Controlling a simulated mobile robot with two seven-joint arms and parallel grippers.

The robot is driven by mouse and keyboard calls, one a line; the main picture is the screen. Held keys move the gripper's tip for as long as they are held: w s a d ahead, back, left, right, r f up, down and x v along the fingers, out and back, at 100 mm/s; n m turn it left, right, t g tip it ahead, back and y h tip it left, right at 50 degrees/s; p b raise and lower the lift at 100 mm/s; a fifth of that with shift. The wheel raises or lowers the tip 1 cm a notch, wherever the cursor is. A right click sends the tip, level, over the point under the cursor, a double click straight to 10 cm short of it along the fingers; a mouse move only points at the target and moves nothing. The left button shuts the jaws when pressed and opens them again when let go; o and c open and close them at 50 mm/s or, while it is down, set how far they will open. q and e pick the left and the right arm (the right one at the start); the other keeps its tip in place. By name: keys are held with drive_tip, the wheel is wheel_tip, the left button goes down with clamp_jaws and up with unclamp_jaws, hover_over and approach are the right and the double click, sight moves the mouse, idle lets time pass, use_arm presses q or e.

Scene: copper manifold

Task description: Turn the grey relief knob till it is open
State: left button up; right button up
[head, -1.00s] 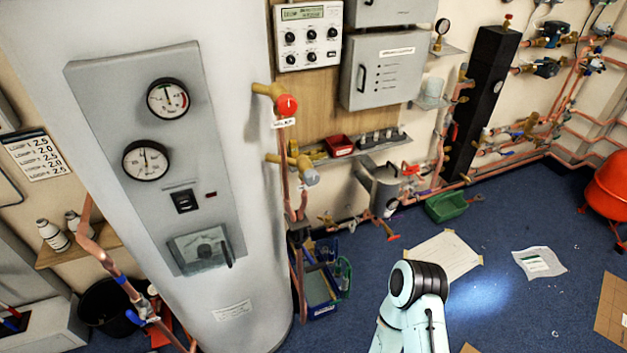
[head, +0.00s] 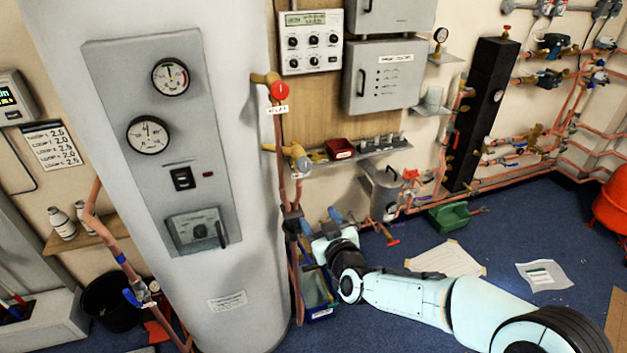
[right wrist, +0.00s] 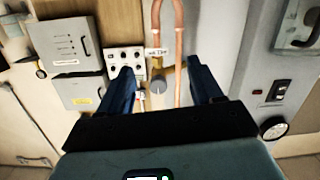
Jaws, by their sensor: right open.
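The grey relief knob (head: 303,165) sits on a brass valve on the copper pipe at the right side of the white cylinder, below a red knob (head: 278,91). In the right wrist view the grey knob (right wrist: 160,90) shows end-on between the fingers, near the middle. My right gripper (head: 322,221) is below and slightly right of the grey knob in the head view. Its blue fingers (right wrist: 159,68) are spread wide and empty, apart from the knob. My left gripper is not in view.
Copper pipes (head: 298,190) run down beside the cylinder (head: 245,290). A shelf (head: 372,150) with a red bin (head: 340,149) is just right of the knob. A blue crate (head: 320,313) is under my right gripper.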

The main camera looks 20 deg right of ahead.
drive_tip(key=t, duration=0.2)
approach(306, 168)
drive_tip(key=s, duration=0.3)
drive_tip(key=w+p, duration=0.2)
drive_tip(key=w, duration=0.5)
drive_tip(key=w+p, duration=0.2)
drive_tip(key=w, duration=0.5)
drive_tip(key=shift+a+r, duration=0.2)
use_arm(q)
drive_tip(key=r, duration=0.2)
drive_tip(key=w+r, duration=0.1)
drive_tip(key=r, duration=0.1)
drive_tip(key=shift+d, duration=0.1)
use_arm(e)
drive_tip(key=shift+s, duration=0.1)
drive_tip(key=shift+c, duration=0.3)
drive_tip(key=c, duration=1)
